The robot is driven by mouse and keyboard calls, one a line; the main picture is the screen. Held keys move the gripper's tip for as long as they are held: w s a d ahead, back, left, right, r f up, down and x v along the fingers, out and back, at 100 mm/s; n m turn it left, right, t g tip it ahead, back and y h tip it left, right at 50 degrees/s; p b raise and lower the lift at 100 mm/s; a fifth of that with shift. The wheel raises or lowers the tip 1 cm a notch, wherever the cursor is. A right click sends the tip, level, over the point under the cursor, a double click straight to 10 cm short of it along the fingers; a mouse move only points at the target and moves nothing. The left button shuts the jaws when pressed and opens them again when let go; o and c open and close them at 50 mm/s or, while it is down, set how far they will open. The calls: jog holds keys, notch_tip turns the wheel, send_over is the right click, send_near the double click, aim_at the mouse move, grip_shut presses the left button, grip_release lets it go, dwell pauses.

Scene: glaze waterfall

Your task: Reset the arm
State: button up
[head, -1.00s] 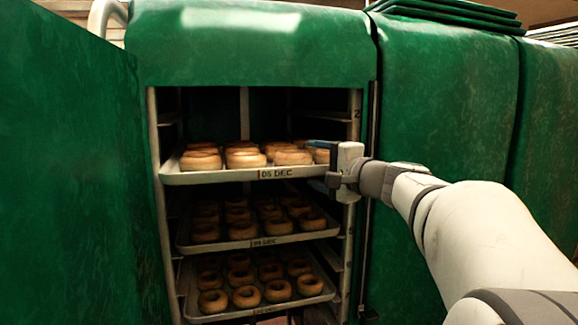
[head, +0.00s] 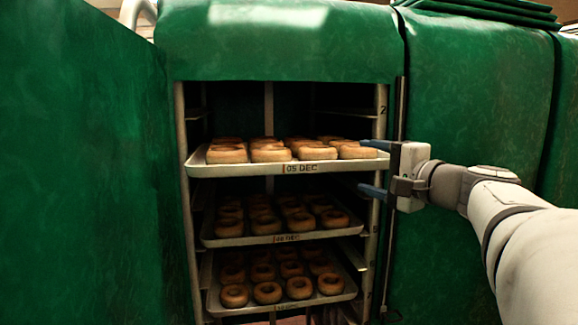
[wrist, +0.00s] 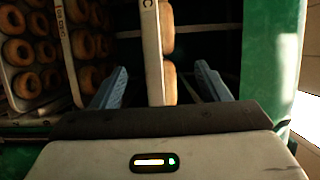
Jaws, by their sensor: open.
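My gripper (head: 372,167) is open at the right front of the rack in the head view. Its two blue fingers point left, one above and one below the level of the top tray's right corner. The top tray (head: 238,170) holds rows of doughnuts and carries an "05 DEC" label. In the wrist view my gripper (wrist: 160,86) has its blue fingers spread wide, with the edge of the top tray (wrist: 152,60) showing between them. I cannot tell whether either finger touches the tray.
A middle tray (head: 300,237) and a lower tray (head: 310,301) of doughnuts sit below in the rack. A green cover (head: 280,40) frames the opening, with green panels on both sides. The rack's right post (head: 380,120) stands close to my gripper.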

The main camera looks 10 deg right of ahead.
jog(key=s+a+f+n+g+p, duration=0.1)
jog(key=s+a+f+n+g, duration=0.1)
jog(key=s+a+f+g, duration=0.3)
jog(key=a+f+n+g+h+p, duration=0.1)
jog(key=a+f+n+p, duration=0.15)
jog(key=f, duration=0.45)
jog(key=s+a+f+n+g, duration=0.2)
jog(key=s+a+f+g, duration=0.15)
jog(key=f, duration=0.25)
jog(key=s+f+n+g+h+p, duration=0.3)
jog(key=s+f+n+h, duration=0.3)
jog(key=s+f, duration=0.5)
jog(key=shift+d+n+g, duration=0.3)
jog(key=shift+n+g, duration=0.05)
jog(key=shift+g, duration=0.3)
